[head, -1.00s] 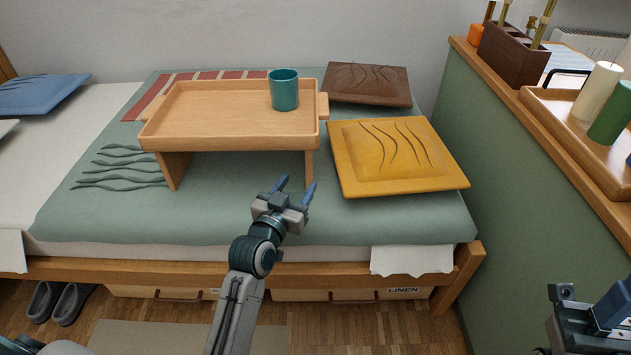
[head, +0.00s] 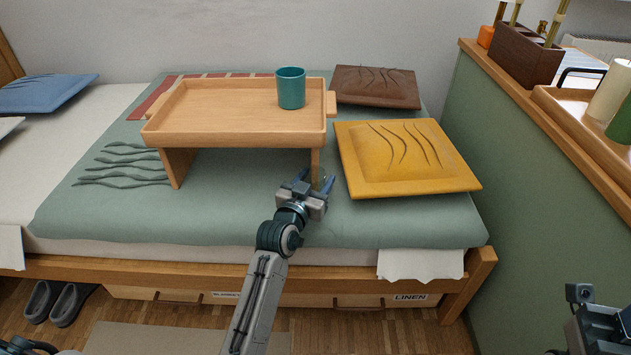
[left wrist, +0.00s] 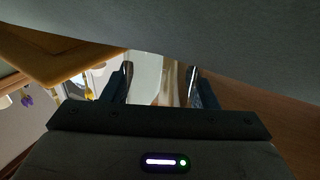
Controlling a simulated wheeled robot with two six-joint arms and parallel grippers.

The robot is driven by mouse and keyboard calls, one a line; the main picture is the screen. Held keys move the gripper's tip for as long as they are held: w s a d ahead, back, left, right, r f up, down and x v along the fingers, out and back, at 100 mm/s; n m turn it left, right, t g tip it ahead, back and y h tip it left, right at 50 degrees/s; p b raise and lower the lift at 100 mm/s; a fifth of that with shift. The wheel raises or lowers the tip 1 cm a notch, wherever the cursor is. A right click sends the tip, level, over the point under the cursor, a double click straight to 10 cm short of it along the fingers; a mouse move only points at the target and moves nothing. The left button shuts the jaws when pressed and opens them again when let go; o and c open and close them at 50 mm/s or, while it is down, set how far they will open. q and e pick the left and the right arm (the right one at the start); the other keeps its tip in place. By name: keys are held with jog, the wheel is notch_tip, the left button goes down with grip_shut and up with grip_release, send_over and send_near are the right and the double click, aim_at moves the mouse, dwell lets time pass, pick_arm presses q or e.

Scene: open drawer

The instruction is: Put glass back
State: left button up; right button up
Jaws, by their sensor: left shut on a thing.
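My left gripper (head: 314,184) is low over the green bed cover, by the right leg of the wooden bed tray (head: 230,142). Its fingers stand apart, shut on what looks like a clear glass (left wrist: 146,78), which shows pale and see-through between the fingertips in the left wrist view. Tan stripes show in or behind it, and its full outline is hard to make out. In the head view I cannot pick the glass out against the tray leg. A teal cup (head: 291,88) stands upright on the tray, toward its back right.
A mustard cushion (head: 410,160) lies close to the right of my left gripper, with a brown cushion (head: 376,86) behind it. A green partition (head: 540,200) with a wooden ledge stands at the right. Linen drawers (head: 385,301) are under the bed.

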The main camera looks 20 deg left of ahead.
pick_arm(q)
jog(key=shift+f, duration=0.15)
jog(key=o, duration=1.1)
jog(key=shift+c, duration=0.2)
